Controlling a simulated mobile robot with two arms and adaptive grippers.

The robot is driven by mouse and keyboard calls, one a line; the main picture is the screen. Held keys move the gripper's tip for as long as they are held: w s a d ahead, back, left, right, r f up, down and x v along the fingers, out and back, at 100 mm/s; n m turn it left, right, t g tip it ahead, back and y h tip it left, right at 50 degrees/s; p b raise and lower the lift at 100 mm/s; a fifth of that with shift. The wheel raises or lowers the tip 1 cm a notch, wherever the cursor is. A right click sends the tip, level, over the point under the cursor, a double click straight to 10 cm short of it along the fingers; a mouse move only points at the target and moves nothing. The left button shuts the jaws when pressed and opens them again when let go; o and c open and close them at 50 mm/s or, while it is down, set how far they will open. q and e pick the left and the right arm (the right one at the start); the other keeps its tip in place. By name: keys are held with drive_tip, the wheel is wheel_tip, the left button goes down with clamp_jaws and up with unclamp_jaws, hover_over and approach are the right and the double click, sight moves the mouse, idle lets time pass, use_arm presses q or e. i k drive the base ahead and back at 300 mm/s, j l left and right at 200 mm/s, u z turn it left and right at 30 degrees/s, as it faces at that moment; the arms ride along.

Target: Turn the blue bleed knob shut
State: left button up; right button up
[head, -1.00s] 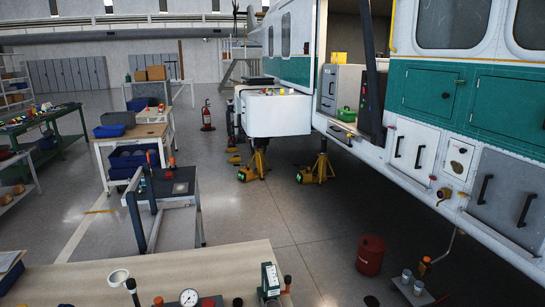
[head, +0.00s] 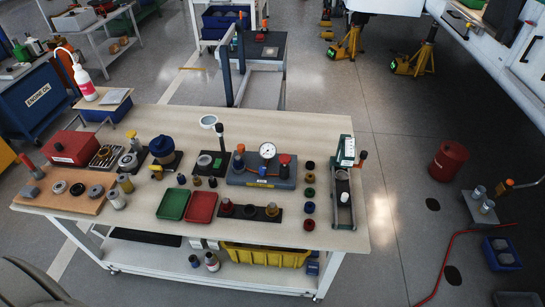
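A test block (head: 262,182) with a round white dial gauge (head: 267,150) stands on the wooden workbench (head: 290,116). At the block's left end is a small blue knob (head: 238,163), below an orange piece. A red-topped fitting (head: 285,160) is at its right end. The knob is too small to tell whether it is turned open or shut. A larger blue round part (head: 162,147) sits on a dark base further left on the bench. Neither of my grippers is in view.
Green (head: 174,204) and red (head: 202,206) trays lie at the bench's front, among several small loose parts. A green-framed device (head: 343,180) stands at the right end.

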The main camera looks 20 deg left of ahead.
sight(261, 169)
drive_tip(key=j+u, duration=0.4)
drive_tip(key=j, duration=1.1)
